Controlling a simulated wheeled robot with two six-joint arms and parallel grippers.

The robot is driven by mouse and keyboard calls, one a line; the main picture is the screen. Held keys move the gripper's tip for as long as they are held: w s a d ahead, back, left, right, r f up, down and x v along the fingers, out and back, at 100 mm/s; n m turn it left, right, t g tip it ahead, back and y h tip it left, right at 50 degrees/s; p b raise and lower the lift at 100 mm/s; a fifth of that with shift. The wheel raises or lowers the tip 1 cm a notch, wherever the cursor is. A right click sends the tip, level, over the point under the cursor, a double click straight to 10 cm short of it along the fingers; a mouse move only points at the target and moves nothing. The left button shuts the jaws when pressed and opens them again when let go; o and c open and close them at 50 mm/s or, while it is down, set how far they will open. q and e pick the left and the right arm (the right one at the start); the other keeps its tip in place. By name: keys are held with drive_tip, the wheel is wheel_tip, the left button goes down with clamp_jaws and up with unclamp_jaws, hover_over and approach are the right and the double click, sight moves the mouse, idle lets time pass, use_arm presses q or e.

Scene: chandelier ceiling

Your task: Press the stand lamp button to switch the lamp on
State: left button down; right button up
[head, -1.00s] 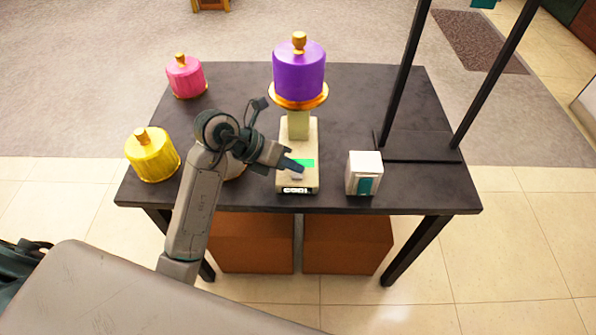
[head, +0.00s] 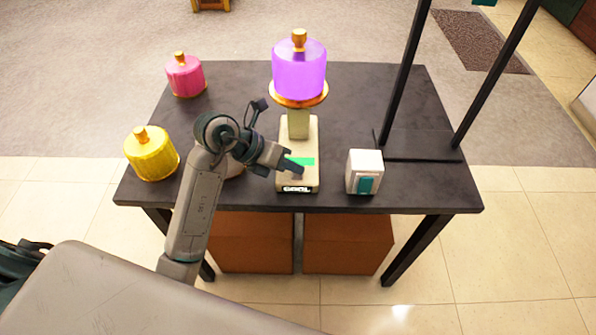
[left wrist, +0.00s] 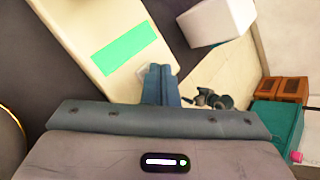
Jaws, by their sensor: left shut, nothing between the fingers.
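The stand lamp has a purple shade (head: 299,70) with a gold rim and knob, which glows bright. Its cream base (head: 311,130) stands on the dark table and bears a green strip (head: 302,161). My left gripper (head: 297,167) is shut and empty, its fingertips over the front of the base beside the strip. In the left wrist view the shut fingers (left wrist: 161,84) reach the base next to a small pale square button (left wrist: 142,72), which they partly cover. Whether they still touch it I cannot tell. My right gripper is not in view.
A white box with a teal front (head: 366,158) stands right of the lamp. Pink (head: 186,78) and yellow (head: 153,157) shades sit on the left of the table (head: 235,85). A black frame (head: 402,75) rises at the right. Brown boxes (head: 252,243) lie underneath.

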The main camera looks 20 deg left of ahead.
sight(293, 175)
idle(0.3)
use_arm(q)
drive_tip(key=shift+r+p, duration=0.45)
wheel_tip(293, 175, up, 6)
drive_tip(key=p, duration=0.5)
idle(0.4)
